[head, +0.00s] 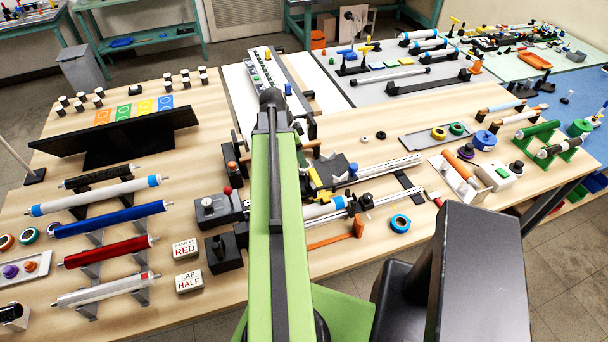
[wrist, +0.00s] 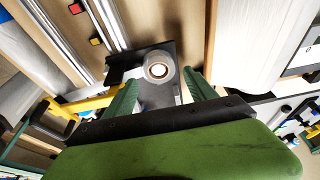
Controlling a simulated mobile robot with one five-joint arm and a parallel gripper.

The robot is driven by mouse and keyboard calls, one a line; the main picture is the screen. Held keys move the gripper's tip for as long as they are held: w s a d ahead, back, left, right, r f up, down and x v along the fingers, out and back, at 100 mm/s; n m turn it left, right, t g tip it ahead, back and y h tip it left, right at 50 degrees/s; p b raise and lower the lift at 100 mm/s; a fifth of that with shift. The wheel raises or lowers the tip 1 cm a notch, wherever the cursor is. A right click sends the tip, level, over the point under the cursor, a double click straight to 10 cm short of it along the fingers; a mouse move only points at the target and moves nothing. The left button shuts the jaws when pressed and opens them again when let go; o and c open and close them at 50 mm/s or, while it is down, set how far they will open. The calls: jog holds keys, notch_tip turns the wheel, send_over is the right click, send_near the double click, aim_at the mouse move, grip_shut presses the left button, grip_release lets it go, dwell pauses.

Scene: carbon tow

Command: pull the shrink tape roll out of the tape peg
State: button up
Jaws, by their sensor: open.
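The shrink tape roll (wrist: 158,67) is a pale grey-white ring with a brownish core, seen nearly end-on in the wrist view. It sits at a dark holder (wrist: 124,62), which seems to be the tape peg; how far the peg goes through the roll cannot be told. My gripper (wrist: 164,84) is open, its two green fingers spread at the left and right below the roll. No contact with the roll shows. In the head view my green arm hides much of this spot, and I cannot pick out the roll or my fingertips there.
A yellow part (wrist: 85,103) is close to the left finger, with pale rails behind it. In the head view, a blue tape ring (head: 400,223) and an orange bar (head: 332,240) lie to the right of my arm. Coloured tubes on a rack (head: 110,217) fill the left side.

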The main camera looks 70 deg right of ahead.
jog(key=b+x, duration=0.5)
jog(key=shift+s+f, duration=0.15)
jog(key=shift+a, duration=0.1)
jog(key=c, duration=1.1)
